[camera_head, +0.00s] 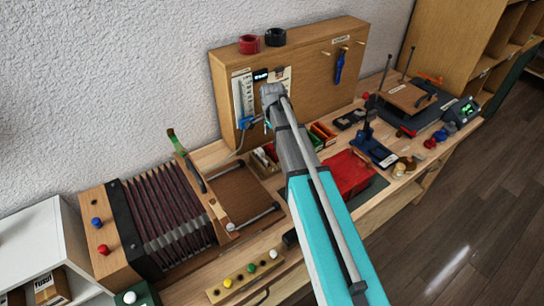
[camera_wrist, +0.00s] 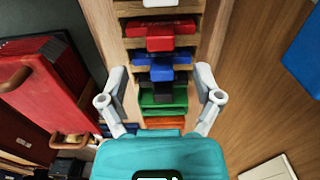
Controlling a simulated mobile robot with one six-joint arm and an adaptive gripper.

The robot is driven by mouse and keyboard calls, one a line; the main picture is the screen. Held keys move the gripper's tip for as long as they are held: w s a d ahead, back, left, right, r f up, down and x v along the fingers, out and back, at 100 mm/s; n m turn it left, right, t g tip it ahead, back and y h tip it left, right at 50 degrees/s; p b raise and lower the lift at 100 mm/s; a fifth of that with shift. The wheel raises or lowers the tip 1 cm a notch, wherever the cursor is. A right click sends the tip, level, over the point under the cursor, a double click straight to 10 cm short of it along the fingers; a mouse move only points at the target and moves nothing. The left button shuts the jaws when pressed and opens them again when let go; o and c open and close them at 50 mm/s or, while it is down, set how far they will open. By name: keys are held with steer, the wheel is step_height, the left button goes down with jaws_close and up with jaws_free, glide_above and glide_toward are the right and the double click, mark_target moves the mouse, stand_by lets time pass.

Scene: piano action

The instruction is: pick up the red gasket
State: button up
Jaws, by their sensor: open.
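A red ring-shaped thing (camera_head: 249,44), which looks like the red gasket, sits on top of the upright wooden cabinet, left of a black ring (camera_head: 275,37). I cannot make out this ring in the wrist view. My gripper (camera_wrist: 160,85) is open and empty, its two grey fingers spread over a wooden rack (camera_wrist: 122,58). The rack holds a red piece (camera_wrist: 160,36), a blue piece (camera_wrist: 160,68) and a green piece (camera_wrist: 163,95) in separate slots. In the head view my arm hides part of the bench, and I cannot make out the fingers there.
The wooden cabinet (camera_head: 222,85) stands at the back of the bench, with a blue tool (camera_head: 339,66) hanging on its front. A bellows (camera_head: 165,212) lies at the left. A red box (camera_head: 347,172) is right of my arm. A press-like board (camera_head: 408,94) and small parts crowd the right.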

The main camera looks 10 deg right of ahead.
mark_target(271, 145)
steer(key=f+b, duration=0.3)
steer(key=shift+a+f, duration=0.2)
steer(key=shift+a, duration=0.15)
steer(key=shift+f+b, duration=0.95)
steer(key=shift+b, duration=0.15)
jaws_close()
steer(key=shift+r, duration=0.15)
step_height(271, 145, up, 10)
steer(key=p, duration=1)
